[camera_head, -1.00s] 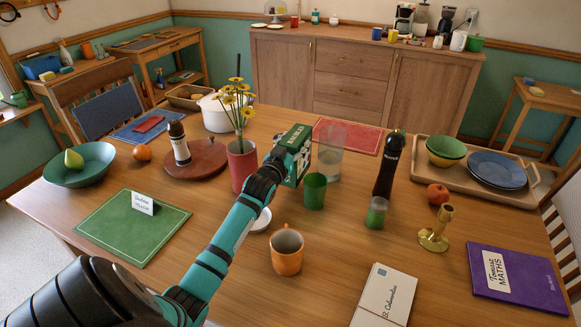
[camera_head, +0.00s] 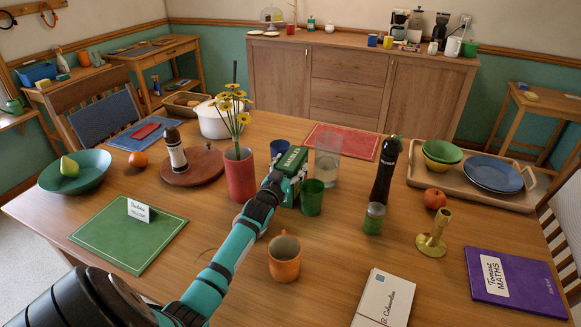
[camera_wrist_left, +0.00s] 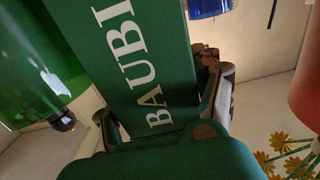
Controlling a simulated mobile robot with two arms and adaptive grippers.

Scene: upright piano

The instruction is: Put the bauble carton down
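The bauble carton (camera_head: 291,164) is a green box with white lettering, standing among the things at the middle of the table. My left gripper (camera_head: 273,187) reaches it from the front left and is shut on it. In the left wrist view the carton (camera_wrist_left: 140,60) fills the space between the fingers (camera_wrist_left: 160,115), its lettering facing the camera. The carton looks upright and low at the tabletop; its base is partly hidden, so I cannot tell whether it touches the table. My right gripper is not in view.
Close around the carton are a red vase of yellow flowers (camera_head: 239,175), a green cup (camera_head: 312,197), a clear glass (camera_head: 327,162) and a blue cup (camera_head: 279,148). An orange mug (camera_head: 285,260) stands in front. The red mat (camera_head: 343,140) behind is bare.

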